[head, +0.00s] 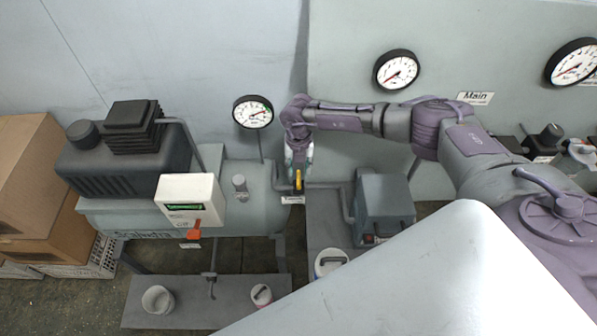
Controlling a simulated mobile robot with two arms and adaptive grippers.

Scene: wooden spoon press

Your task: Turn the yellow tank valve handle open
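The yellow valve handle (299,180) is a small upright bar near the picture's middle, at the right end of the grey tank (262,185). A small label (293,200) sits just below it. My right arm reaches in from the right, and its wrist bends down over the valve. My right gripper (297,166) points down right at the handle, partly hidden under the wrist. I cannot tell whether its fingers touch the handle or how far they are open. My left gripper is out of view.
A gauge (253,112) rises behind the valve. A grey box (386,205) stands right of it. Cups (157,300) and cardboard boxes (30,190) are lower and far left.

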